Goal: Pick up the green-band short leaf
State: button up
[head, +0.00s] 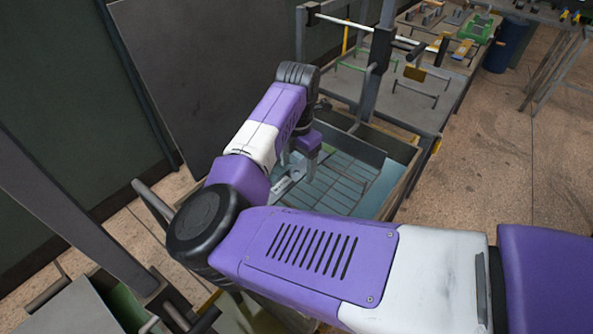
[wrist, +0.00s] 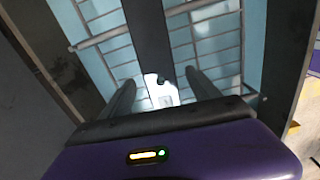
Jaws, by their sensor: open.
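My gripper (head: 296,172) is over a blue-floored bin (head: 400,152) with a wire grid, partly hidden by my arm. In the wrist view, its two dark fingers (wrist: 161,90) stand apart with nothing seen held. A dark flat strip (wrist: 150,35) runs from the top edge down to between them, above the grid. A bright patch shows at its near end. I see no green band on this strip, so I cannot tell whether it is the green-band short leaf. A thin green bar (head: 349,67) lies on the rack behind the bin.
A rack with rails and a dark post (head: 380,55) stands just behind the bin. A bench with a green part (head: 474,29) and a blue barrel (head: 508,44) are farther back. A large dark panel (head: 200,70) stands at left. Open floor (head: 490,150) lies at right.

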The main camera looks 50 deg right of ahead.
jog(key=shift+f, duration=0.55)
grip_shut()
jog(key=shift+r, duration=0.1)
jog(key=shift+r, duration=0.1)
